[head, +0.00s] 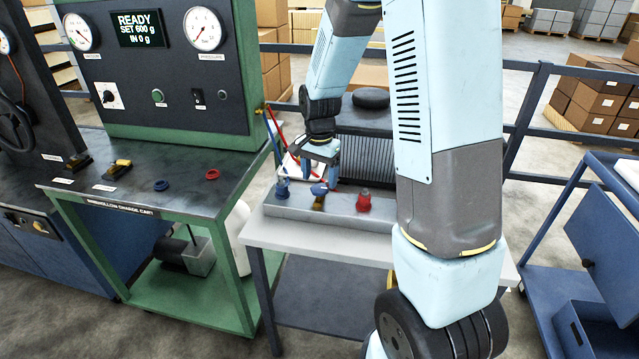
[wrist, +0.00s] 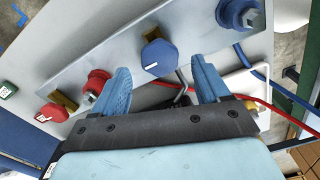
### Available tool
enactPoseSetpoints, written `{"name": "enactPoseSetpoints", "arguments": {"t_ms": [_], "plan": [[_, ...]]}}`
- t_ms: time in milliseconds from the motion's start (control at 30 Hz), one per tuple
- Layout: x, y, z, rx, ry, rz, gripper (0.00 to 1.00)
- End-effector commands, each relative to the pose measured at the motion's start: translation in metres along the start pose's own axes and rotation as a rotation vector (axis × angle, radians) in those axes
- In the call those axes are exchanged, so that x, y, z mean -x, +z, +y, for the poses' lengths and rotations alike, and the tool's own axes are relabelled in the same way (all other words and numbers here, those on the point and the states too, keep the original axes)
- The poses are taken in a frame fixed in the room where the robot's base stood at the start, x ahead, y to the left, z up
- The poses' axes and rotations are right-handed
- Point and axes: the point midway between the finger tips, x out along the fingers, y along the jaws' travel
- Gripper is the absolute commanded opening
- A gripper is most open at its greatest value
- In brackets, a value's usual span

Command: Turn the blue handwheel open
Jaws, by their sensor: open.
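The blue handwheel (wrist: 158,57) is a faceted blue knob with a white line across its face, on a brass body on the grey metal block (wrist: 125,45). In the head view the handwheel (head: 319,189) is small and partly behind my gripper. My gripper (head: 322,172) is open above the block. In the wrist view my gripper (wrist: 162,68) has its two blue fingers apart, one to each side of the handwheel and just short of it. I see no clear contact.
A blue fitting (wrist: 238,14) and a red fitting (wrist: 98,80) stand on either side. A red handwheel (wrist: 50,113) is at the left. Red and blue hoses run at the right. The green charge cart (head: 150,195) stands left of the white trolley (head: 330,247).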

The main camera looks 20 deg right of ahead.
Motion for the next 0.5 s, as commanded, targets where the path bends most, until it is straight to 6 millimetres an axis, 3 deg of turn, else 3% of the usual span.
{"name": "enactPoseSetpoints", "arguments": {"t_ms": [200,500], "plan": [[-0.023,0.000,0.000,0.001,0.001,-0.001,0.75],[-0.029,0.000,0.000,0.001,0.000,0.000,0.75]]}}
